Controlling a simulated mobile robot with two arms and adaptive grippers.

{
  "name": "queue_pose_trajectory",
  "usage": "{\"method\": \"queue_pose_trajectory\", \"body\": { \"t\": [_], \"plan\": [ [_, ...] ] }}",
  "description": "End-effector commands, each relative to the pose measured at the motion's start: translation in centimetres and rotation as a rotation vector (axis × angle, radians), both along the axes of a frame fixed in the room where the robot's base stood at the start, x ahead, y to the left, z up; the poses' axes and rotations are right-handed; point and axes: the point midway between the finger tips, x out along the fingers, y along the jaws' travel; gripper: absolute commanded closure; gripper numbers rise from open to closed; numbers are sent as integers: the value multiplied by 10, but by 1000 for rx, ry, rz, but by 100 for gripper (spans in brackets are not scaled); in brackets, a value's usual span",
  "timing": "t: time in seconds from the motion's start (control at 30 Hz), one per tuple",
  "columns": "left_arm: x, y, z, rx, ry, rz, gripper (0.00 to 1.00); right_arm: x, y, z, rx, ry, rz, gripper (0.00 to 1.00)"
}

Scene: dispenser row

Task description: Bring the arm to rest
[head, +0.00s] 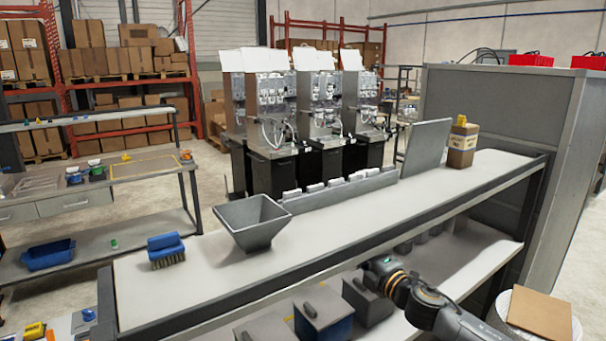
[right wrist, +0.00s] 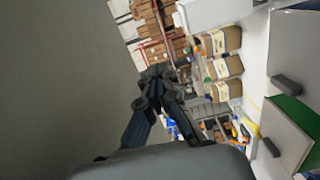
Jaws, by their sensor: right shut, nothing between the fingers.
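My right arm (head: 410,297) comes in from the bottom right in the head view, in front of the long counter (head: 350,222). Its gripper cannot be made out there. In the right wrist view my right gripper (right wrist: 157,76) is shut and empty, its fingers together. A large plain grey surface (right wrist: 60,80) fills the left of that view beside the fingers; whether they touch it cannot be told. My left gripper is in neither view.
On the counter are a blue brush (head: 165,249), a grey hopper (head: 252,222), a tray row (head: 340,191) and a carton (head: 462,145). Lidded bins (head: 322,313) stand on the shelf below. A cardboard-topped white bin (head: 540,316) stands at the right, near my arm.

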Motion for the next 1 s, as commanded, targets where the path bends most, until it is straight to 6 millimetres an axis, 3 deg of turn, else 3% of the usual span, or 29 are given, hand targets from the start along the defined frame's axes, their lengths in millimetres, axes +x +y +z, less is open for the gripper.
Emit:
{"method": "queue_pose_trajectory", "body": {
  "t": [0.33,0.57,0.77,1.0],
  "plan": [
    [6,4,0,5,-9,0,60,-30,24,-35,151,114,-59,100],
    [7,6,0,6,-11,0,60,-68,37,-72,316,264,-153,100],
    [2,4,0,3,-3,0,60,-132,33,-123,534,510,-330,100],
    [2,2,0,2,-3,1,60,-237,-4,-188,759,854,-633,100]
  ]
}}
